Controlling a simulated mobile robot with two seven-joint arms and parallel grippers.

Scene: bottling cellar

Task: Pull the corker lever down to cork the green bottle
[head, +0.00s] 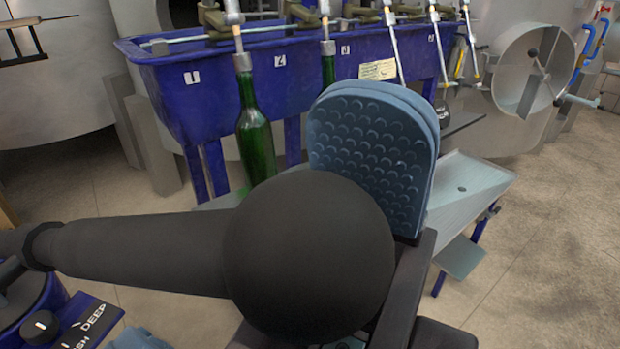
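My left arm comes in from the left, and a gripper finger with a blue dimpled pad (370,145) stands upright close to the camera. A second blue layer shows along its right edge; I cannot tell whether the fingers are apart. Nothing is visibly held there. A green bottle (256,140) hangs upright under spout 1 of the blue trough, behind the arm, its base hidden. Another green bottle (328,70) under spout 2 is mostly hidden by the pad. No corker lever is identifiable.
The blue trough (210,85) with numbered spouts spans the back. A grey sloped bench (465,185) lies right of my gripper. At lower left is a blue panel (104,320) marked DEEP with a black knob (40,327). Floor at right is clear.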

